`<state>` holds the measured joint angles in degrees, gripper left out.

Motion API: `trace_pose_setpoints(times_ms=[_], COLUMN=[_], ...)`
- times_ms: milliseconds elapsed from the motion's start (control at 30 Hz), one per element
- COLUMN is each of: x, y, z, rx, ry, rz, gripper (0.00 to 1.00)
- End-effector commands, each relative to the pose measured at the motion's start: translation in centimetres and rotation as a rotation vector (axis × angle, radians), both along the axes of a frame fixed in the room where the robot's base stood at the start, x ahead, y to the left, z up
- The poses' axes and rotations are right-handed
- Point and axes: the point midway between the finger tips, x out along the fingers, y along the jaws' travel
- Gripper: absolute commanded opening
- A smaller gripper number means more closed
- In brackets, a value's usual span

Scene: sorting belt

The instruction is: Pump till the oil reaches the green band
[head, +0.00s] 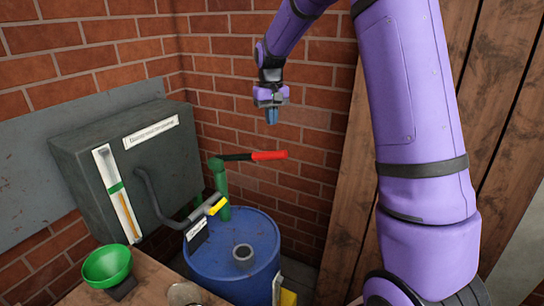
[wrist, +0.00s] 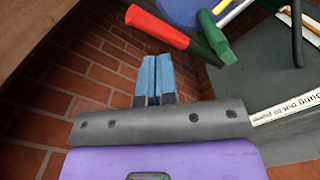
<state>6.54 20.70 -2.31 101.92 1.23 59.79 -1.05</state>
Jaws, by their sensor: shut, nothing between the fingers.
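My gripper (head: 271,117) is shut and empty, its blue fingers pointing down above the red grip (head: 269,155) of the pump lever, apart from it. The lever is close to level, tilting up slightly to the right. It joins the green pump (head: 221,185) on the blue drum (head: 262,230). In the wrist view the fingers (wrist: 154,80) are together, and the red grip (wrist: 157,27) lies beyond their tips. The grey tank (head: 80,165) has a white sight gauge (head: 107,165) with a green band (head: 115,187). An amber oil column (head: 128,215) stands below the band, its top seemingly just under it.
A green funnel or bowl (head: 107,265) stands on the wooden bench (head: 150,280). Brick wall lies close behind the lever; wooden boards (head: 350,190) stand at right.

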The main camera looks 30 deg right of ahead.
Motion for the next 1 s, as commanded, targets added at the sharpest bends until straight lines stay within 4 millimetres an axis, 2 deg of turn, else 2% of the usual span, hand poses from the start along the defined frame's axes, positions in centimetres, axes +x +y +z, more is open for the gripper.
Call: trace_pose_setpoints(times_ms=[100,300,800,1000], x=[1.7,3.1,3.3,3.1], y=[-0.8,-1.5,-1.5,-1.5], z=[-2.2,-4.2,-4.7,-6.2], rx=[0.002,0.004,0.005,0.005], ry=[0.030,0.054,0.059,0.060], rz=[-0.008,-0.015,-0.016,-0.016], gripper=[0.00,0.00,0.00,0.00])
